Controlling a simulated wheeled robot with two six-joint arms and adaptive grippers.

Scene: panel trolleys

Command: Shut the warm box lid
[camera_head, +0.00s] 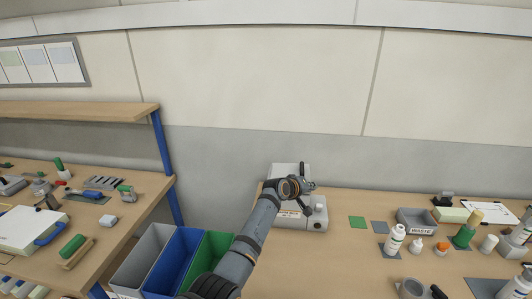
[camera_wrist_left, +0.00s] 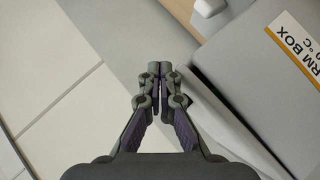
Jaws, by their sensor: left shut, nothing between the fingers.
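The warm box (camera_head: 312,224) is a light grey box on the bench, left of the middle of its back part. Its lid (camera_head: 284,169) stands raised at the back of the box, partly hidden by my arm. My left gripper (camera_head: 309,186) is over the box, in front of the raised lid; I cannot tell whether it touches the lid. In the left wrist view its fingers (camera_wrist_left: 160,68) are together and empty. The labelled box (camera_wrist_left: 255,80) fills the right of that view, apart from the fingertips. My right gripper is in neither view.
Grey, blue and green bins (camera_head: 178,258) stand left of the bench. A second bench with a shelf (camera_head: 80,111) is at the left.

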